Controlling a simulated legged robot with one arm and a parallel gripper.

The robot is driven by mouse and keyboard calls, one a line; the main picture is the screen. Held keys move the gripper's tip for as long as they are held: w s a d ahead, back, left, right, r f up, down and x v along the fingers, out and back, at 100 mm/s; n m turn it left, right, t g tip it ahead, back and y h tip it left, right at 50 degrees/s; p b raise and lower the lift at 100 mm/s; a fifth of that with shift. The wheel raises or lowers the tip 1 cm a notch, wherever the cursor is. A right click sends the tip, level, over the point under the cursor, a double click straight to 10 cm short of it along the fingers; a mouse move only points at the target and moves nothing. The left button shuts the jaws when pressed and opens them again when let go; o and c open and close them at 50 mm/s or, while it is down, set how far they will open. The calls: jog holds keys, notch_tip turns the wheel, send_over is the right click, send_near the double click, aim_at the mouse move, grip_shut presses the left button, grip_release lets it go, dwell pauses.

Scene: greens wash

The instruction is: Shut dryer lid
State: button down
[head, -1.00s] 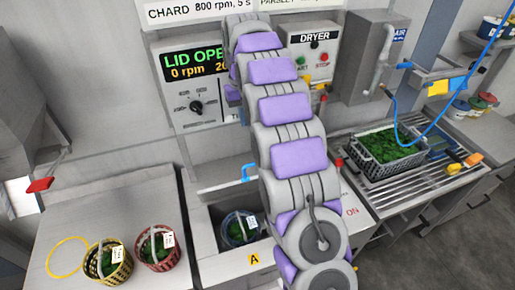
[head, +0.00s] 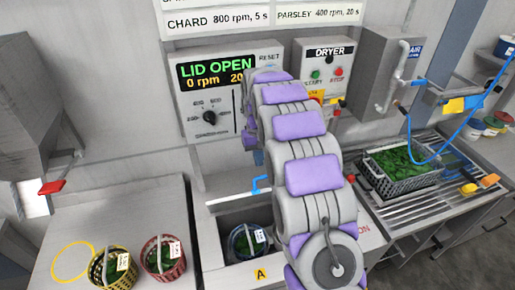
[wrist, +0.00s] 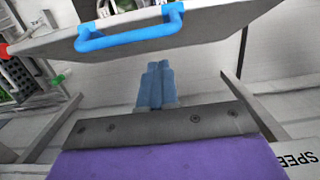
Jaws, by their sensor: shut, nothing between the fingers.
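The dryer's lid (head: 228,197) stands open above the well, seen nearly edge-on in the head view, with a blue handle (head: 260,184) on it. The dryer's display (head: 215,74) reads LID OPEN and 0 rpm. A dark blue basket of greens (head: 248,241) sits in the open well. In the wrist view, the grey lid (wrist: 215,38) and its blue handle (wrist: 130,32) fill the top. My gripper (wrist: 157,72) is shut and empty, its blue fingers appearing just below the lid's edge in the picture. I cannot tell whether they touch it.
Yellow (head: 110,268) and red (head: 163,259) baskets of greens stand on the left counter near a yellow ring (head: 73,262). A grey crate of greens (head: 400,175) sits on the slatted rack at right. A blue air hose (head: 455,140) hangs above it.

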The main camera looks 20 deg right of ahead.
jog(key=shift+s+a+f, duration=0.15)
jog(key=shift+s+f, duration=0.6)
jog(key=shift+s, duration=0.35)
jog(key=shift+s, duration=0.1)
